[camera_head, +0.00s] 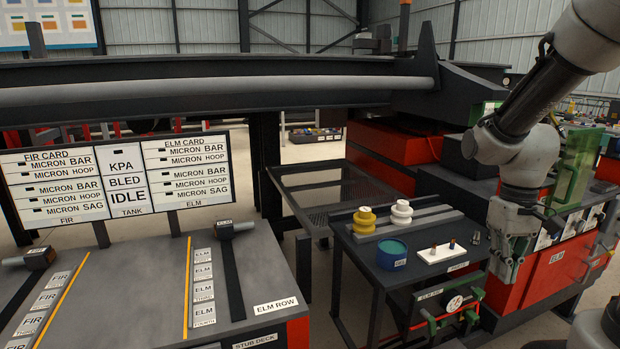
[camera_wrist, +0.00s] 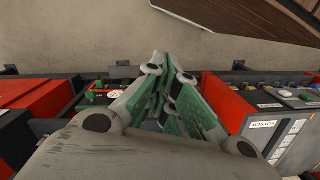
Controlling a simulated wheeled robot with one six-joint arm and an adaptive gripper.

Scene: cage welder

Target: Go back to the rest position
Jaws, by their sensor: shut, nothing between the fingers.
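My gripper (camera_head: 506,270) hangs down from my arm at the right in the head view, in front of the red ELM cabinet (camera_head: 540,287). In the wrist view my gripper (camera_wrist: 175,75) points away from the camera with its green-padded fingers together. It is shut and holds nothing. It is apart from the small dark table (camera_head: 440,222) on its left. No rest position is marked in either view.
The table bears yellow and cream spools (camera_head: 364,219), a blue-green tub (camera_head: 391,253) and a white plate (camera_head: 440,252). A gauge (camera_head: 454,303) sits below. The stub deck (camera_head: 140,290) and card board (camera_head: 115,178) stand left. A wire-mesh shelf (camera_head: 325,190) lies behind.

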